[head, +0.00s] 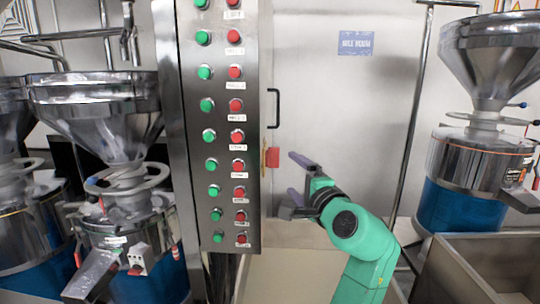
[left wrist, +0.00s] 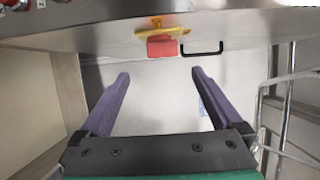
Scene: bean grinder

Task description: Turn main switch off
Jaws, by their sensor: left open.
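The main switch (head: 272,157) is a red block on a yellow plate, on the side of the metal cabinet. In the left wrist view the red switch (left wrist: 162,47) lies just beyond the fingertips, near the middle between them. My left gripper (head: 291,174) has purple fingers and is open and empty. In the head view it is just right of and slightly below the switch, with no contact visible. Its spread fingers also show in the left wrist view (left wrist: 160,74). My right gripper is not in view.
A panel (head: 220,130) of green and red buttons stands left of the switch. A black door handle (head: 274,108) is above it. Steel hoppers (head: 95,105) stand at left and another (head: 490,60) at right. A metal bin (head: 475,262) is at lower right.

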